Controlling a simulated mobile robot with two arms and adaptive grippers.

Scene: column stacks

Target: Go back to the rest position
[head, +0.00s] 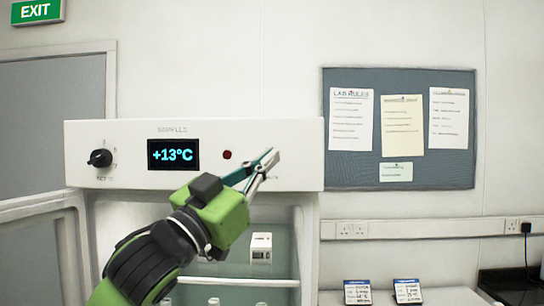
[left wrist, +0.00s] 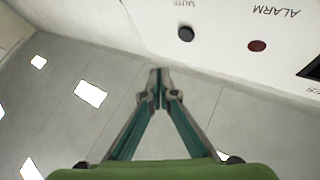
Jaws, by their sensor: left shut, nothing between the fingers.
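My left gripper (head: 268,160) is raised in front of the white refrigerator's control panel (head: 290,140) in the head view, near the red alarm button (head: 227,154). It is shut and empty, and its fingertips (left wrist: 158,78) meet in the left wrist view. The green wrist of my left arm comes up from the lower left. My right gripper is not in view.
The refrigerator's door (head: 35,207) stands open at the left. A small white box (head: 260,247) and several vial tops show on its shelves. The display (head: 174,153) reads +13°C. A notice board (head: 350,180) hangs at the right, above a counter (head: 445,296) with two labelled cards.

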